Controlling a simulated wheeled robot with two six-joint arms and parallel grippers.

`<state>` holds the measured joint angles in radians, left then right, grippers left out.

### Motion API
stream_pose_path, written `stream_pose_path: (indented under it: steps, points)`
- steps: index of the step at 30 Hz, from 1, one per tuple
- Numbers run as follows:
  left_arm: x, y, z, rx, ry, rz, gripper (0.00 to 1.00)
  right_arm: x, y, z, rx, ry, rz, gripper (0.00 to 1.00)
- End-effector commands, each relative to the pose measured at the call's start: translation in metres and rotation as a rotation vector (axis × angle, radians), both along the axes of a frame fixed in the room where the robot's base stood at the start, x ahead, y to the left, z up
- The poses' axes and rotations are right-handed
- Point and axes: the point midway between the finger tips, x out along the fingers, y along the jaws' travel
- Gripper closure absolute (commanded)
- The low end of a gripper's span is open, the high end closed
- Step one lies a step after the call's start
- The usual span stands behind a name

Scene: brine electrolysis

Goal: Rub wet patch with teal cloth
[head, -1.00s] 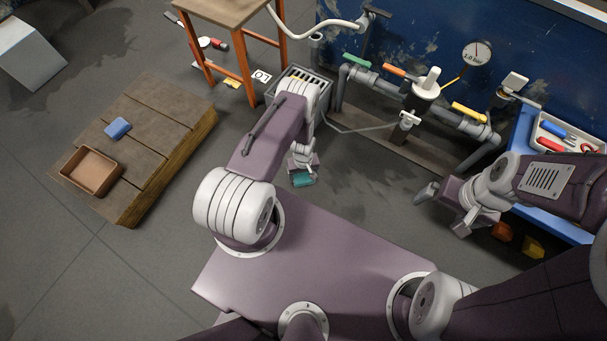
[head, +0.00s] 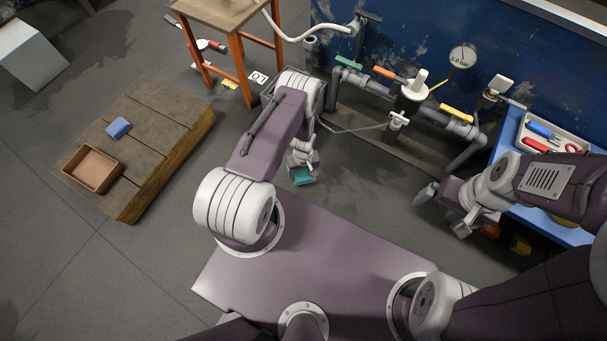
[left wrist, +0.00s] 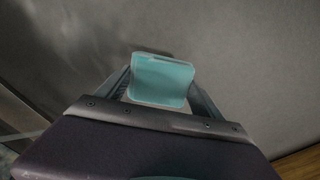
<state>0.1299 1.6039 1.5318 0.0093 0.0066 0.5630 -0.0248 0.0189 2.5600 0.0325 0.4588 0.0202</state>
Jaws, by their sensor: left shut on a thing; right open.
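My left gripper (head: 302,170) is shut on the teal cloth (head: 303,176) and points down at the floor, just ahead of my base. In the left wrist view the teal cloth (left wrist: 162,80) sits between the two fingers as a pale, folded block. A dark, wet-looking patch (head: 352,166) spreads on the grey floor to the right of the cloth. Dark marks also show on the floor at the upper left of the left wrist view (left wrist: 95,35). I cannot tell whether the cloth touches the floor. My right gripper (head: 442,212) is open and empty above the floor at the right.
A wooden platform (head: 160,120) with a brown tray (head: 92,190) and a blue sponge-like block (head: 118,127) lies left. An orange-legged stool (head: 244,68) stands behind. Grey pipework (head: 362,82) lines the blue wall. A blue table (head: 507,132) with a tool tray is at the right.

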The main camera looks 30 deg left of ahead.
Motion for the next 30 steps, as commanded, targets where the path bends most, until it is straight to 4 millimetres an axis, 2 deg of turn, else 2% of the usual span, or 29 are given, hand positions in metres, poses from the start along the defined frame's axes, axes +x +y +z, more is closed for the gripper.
stream_pose_path:
  steps: [1, 10, 24, 30]
  points:
    - [0.001, 0.001, 0.009, 0.0, 0.0, 0.0, 0.61, 0.0, 0.0, 0.008, 0.0, 0.0, 0.0, 0.02]
    - [0.003, 0.003, 0.034, 0.0, -0.001, -0.003, 0.61, 0.0, 0.0, 0.029, 0.0, 0.0, 0.0, 0.02]
    - [0.002, 0.003, 0.036, 0.0, 0.0, -0.02, 0.61, 0.0, 0.0, 0.03, 0.0, 0.0, 0.0, 0.02]
    - [-0.029, -0.001, 0.038, -0.001, 0.004, -0.121, 0.61, 0.0, 0.0, 0.03, 0.0, 0.0, 0.0, 0.02]
